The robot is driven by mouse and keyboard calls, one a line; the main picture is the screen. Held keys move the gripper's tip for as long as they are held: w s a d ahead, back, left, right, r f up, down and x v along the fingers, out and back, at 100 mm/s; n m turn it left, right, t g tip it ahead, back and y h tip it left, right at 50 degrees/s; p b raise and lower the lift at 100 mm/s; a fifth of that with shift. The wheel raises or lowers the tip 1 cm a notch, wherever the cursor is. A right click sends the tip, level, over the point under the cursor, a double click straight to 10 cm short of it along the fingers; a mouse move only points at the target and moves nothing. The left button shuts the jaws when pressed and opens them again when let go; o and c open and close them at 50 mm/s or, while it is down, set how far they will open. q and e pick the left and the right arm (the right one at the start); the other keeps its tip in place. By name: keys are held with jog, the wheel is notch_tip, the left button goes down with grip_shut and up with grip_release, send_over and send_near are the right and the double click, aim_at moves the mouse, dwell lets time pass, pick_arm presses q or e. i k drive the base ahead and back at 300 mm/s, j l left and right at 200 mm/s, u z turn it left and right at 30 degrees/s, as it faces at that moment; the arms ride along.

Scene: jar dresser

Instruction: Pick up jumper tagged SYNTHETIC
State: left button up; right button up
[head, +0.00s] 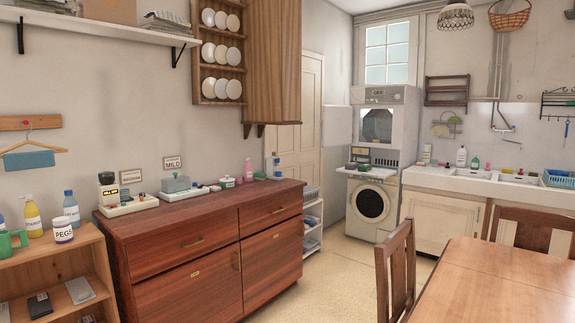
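No jumper and no tag reading SYNTHETIC can be made out in the head view. A folded blue cloth (30,159) hangs on a hanger from a wooden wall rail (28,122) at the far left. I cannot tell what kind of textile it is, and no tag shows on it. Neither of my grippers is in view.
A wooden dresser (200,245) with small items on top stands along the left wall. An open shelf (60,255) is beside it. A washing machine (371,205) stands at the back. A table (490,285) and chair (396,265) are right. Floor between is clear.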

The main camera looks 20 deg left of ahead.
aim_at(365, 168)
jog(key=j+u, duration=0.4)
jog(key=i+j+u, duration=0.1)
jog(key=j+u, duration=0.3)
jog(key=i+j+u, duration=0.1)
jog(key=j+u, duration=0.3)
jog(key=j, duration=0.15)
jog(key=i+j+z, duration=0.25)
jog(key=i, duration=0.3)
jog(key=i+j+z, duration=0.25)
jog(key=i+j, duration=0.15)
jog(key=i+l+z, duration=0.1)
jog(key=i+z, duration=0.4)
jog(key=i+j+z, duration=0.15)
jog(key=i+z, duration=0.3)
jog(key=i, duration=1.6)
jog(key=i+l+z, duration=0.25)
jog(key=i, duration=1.1)
jog(key=i+j+z, duration=0.15)
jog(key=i+z, duration=0.15)
jog(key=i, duration=1)
jog(key=i+u, duration=0.25)
jog(key=i, duration=0.25)
jog(key=i+l+u, duration=0.25)
jog(key=i, duration=0.3)
jog(key=i+l+u, duration=0.1)
jog(key=i+u, duration=0.15)
jog(key=i, duration=0.25)
jog(key=i+l+u, duration=0.25)
jog(key=i, duration=0.2)
